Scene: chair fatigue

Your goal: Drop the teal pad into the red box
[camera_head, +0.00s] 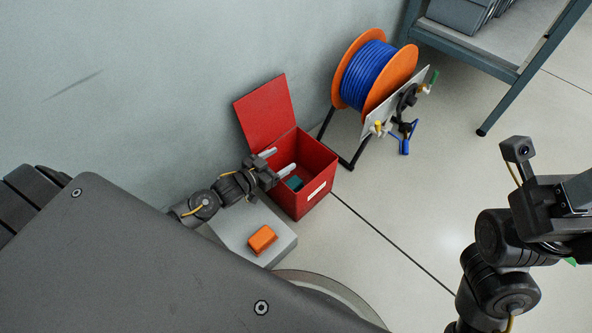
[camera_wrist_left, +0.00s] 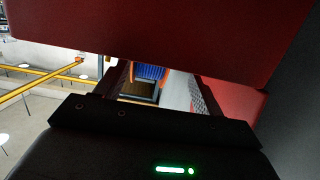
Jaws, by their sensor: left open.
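The red box (camera_head: 318,178) stands on the floor against the wall in the head view, its lid (camera_head: 265,110) raised. The teal pad (camera_head: 294,183) shows inside the box, low near its left wall; whether it lies flat on the bottom I cannot tell. My left gripper (camera_head: 280,161) is open over the box opening, its two fingers apart with nothing between them. In the left wrist view, red panels of the box (camera_wrist_left: 150,35) fill the top and right, and the pad does not show. My right gripper (camera_head: 575,200) is at the right edge, its fingers out of frame.
An orange block (camera_head: 262,239) lies on a grey platform (camera_head: 235,232) left of the box. A reel of blue hose (camera_head: 366,75) with a valve panel (camera_head: 400,103) stands behind right. A metal table (camera_head: 480,60) is at the upper right. The floor right of the box is clear.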

